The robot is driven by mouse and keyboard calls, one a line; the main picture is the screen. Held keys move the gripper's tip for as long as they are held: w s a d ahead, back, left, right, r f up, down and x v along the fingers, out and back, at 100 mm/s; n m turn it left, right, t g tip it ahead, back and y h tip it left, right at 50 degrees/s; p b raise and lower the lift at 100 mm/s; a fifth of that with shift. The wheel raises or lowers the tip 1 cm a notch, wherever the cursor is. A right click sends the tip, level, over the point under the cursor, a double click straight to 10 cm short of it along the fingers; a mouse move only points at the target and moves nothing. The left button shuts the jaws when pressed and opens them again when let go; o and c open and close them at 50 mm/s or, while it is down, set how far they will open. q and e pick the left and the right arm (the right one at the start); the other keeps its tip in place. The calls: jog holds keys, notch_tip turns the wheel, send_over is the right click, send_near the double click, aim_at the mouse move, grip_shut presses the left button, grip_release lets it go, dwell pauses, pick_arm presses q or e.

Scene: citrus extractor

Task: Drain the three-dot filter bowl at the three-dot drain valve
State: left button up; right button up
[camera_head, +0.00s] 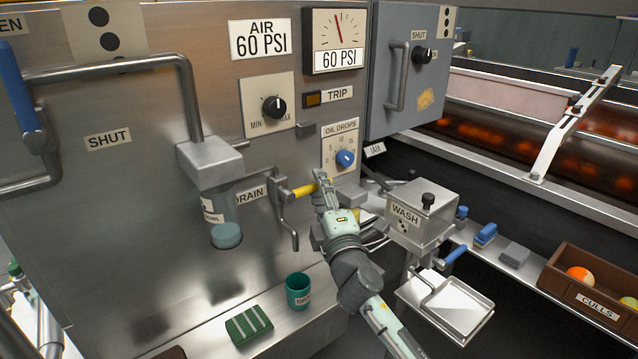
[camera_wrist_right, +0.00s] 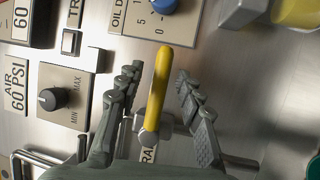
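The filter bowl (camera_head: 226,217) hangs under a grey metal head with a pipe, on the left panel; its label is partly legible and I cannot make out dots on it. Right of it, by a DRAIN label (camera_head: 250,195), is a drain valve with a yellow lever (camera_head: 303,190) and a bent spout pipe (camera_head: 292,238). My right gripper (camera_head: 319,184) is at the lever's right end. In the right wrist view the yellow lever (camera_wrist_right: 159,88) runs between the spread fingers of that gripper (camera_wrist_right: 158,76), with gaps on both sides. My left gripper is not in view.
A green cup (camera_head: 298,291) and a green striped pad (camera_head: 249,325) rest on the ledge below. The oil drops dial (camera_head: 345,158) is above the lever. A WASH box (camera_head: 422,212) and a metal tray (camera_head: 447,303) stand right of my arm.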

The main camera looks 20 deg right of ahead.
jog(key=shift+w+r, duration=0.1)
jog(key=shift+w, duration=0.65)
grip_shut()
